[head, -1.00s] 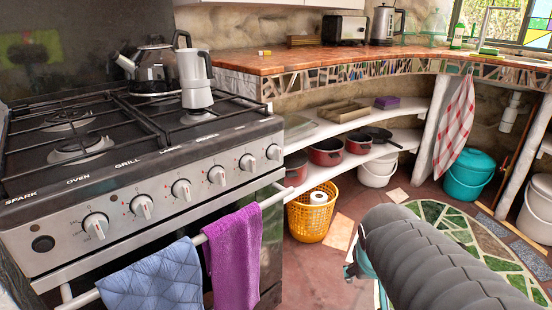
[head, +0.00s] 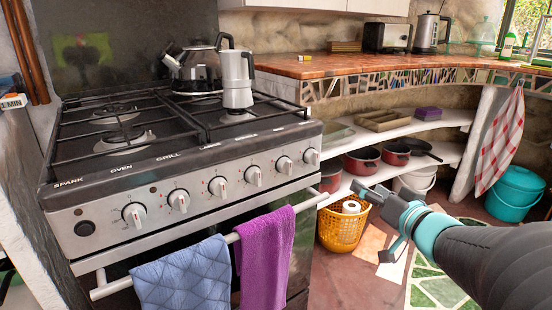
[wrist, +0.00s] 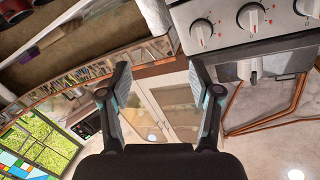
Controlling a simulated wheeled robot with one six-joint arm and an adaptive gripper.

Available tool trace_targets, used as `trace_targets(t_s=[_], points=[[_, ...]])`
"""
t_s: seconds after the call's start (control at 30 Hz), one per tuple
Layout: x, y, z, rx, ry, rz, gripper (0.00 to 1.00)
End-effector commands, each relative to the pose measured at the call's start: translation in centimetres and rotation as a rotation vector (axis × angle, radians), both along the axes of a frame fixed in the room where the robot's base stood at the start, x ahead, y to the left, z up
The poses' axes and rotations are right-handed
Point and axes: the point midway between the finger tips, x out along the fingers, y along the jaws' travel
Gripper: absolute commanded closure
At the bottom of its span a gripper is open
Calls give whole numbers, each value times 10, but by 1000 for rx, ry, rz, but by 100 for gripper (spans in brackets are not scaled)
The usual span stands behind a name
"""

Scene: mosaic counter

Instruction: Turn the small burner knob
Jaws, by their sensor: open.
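The stove (head: 150,225) has a row of several white knobs on its steel front. They include the far-right knob (head: 311,156), the one beside it (head: 284,165) and another further left (head: 253,176). Their small labels are too blurred to tell which is the small burner knob. My gripper (head: 368,221) is open and empty, to the right of and in front of the stove, apart from the knobs. In the wrist view, its two fingers (wrist: 160,64) are spread, and knobs (wrist: 201,32) show at the upper right, outside the fingers.
A blue towel (head: 185,275) and a purple towel (head: 262,255) hang on the oven rail (head: 112,288) below the knobs. A kettle (head: 197,70) and moka pot (head: 237,82) stand on the stove. An orange basket (head: 342,230) stands on the floor behind my gripper.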

Motion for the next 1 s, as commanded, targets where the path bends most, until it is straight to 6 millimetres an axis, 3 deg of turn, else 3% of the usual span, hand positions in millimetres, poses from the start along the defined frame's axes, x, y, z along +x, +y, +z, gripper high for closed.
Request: trace_targets(t_s=[0.13,0.43,1.0], points=[[-10,32,16,150,-23,142,37],[-4,41,21,244,-14,168,37],[80,81,20,241,-15,166,37]])
